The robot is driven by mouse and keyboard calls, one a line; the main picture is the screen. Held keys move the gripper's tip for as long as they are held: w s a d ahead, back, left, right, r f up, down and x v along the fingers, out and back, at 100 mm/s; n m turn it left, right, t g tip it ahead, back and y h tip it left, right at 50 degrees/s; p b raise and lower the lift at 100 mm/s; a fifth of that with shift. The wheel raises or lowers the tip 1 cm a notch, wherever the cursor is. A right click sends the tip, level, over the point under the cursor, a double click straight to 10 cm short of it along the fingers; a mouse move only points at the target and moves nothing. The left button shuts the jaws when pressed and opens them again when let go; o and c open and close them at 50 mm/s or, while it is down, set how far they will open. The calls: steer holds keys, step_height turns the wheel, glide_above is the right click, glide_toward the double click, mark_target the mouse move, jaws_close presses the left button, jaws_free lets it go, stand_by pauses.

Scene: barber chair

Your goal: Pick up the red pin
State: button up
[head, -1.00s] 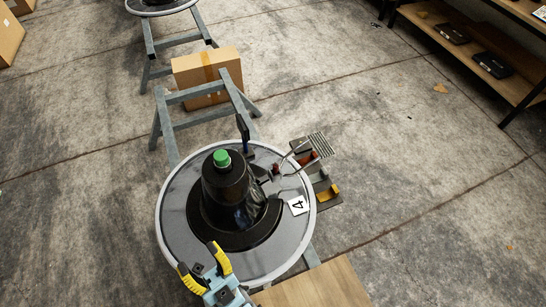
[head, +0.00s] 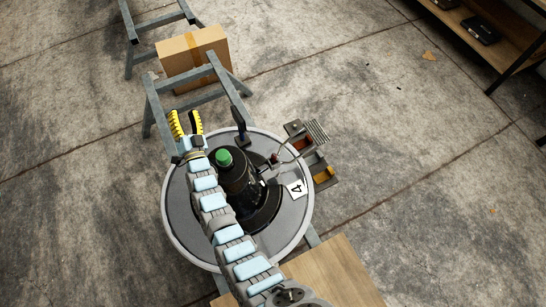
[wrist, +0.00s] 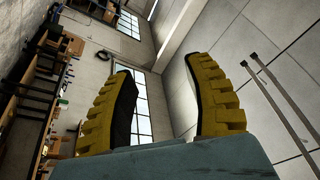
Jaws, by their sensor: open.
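In the head view, a small dark red piece (head: 274,158), which looks like the red pin, is on the right side of the black chair base, by a metal rod. My gripper (head: 184,122) is above the far left edge of the round grey platform (head: 180,225), left of and well apart from the red piece. Its yellow fingers are spread with nothing between them. In the wrist view the gripper (wrist: 160,75) is also open and empty, facing the room's walls and windows; the red piece is not in that view.
The black base with a green cap (head: 223,157) stands mid-platform, partly behind my arm. A dark upright handle (head: 237,117) rises at the far rim. A side tray (head: 324,178) holds red and yellow pieces. A grey trestle (head: 190,93) and cardboard box (head: 194,52) lie beyond.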

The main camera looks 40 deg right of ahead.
steer(key=w+d+f+m+g+y, duration=0.1)
steer(key=w+d+f+g+y, duration=0.15)
steer(key=w, duration=0.35)
steer(key=w+d+f+g+y, duration=0.1)
steer(key=w+d+g+y, duration=0.15)
steer(key=w, duration=0.25)
steer(key=m+g+y+p, duration=0.2)
steer(key=g+y, duration=0.2)
steer(key=g, duration=1)
glide_above(274, 156)
steer(key=d, duration=0.1)
step_height(274, 156, down, 4)
steer(key=shift+w+f+b, duration=0.2)
steer(key=shift+f+b, duration=1)
steer(key=shift+f, duration=1.85)
steer(key=shift+w+f+b, duration=0.15)
steer(key=shift+f+b, duration=1.05)
steer(key=shift+f, duration=1.8)
steer(key=f, duration=0.1)
steer(key=f+b, duration=0.1)
steer(key=a+f+b, duration=0.1)
steer(key=shift+s+f, duration=0.35)
steer(key=shift+w+d+f+b, duration=0.15)
steer(key=shift+f+b, duration=0.35)
steer(key=shift+f, duration=0.25)
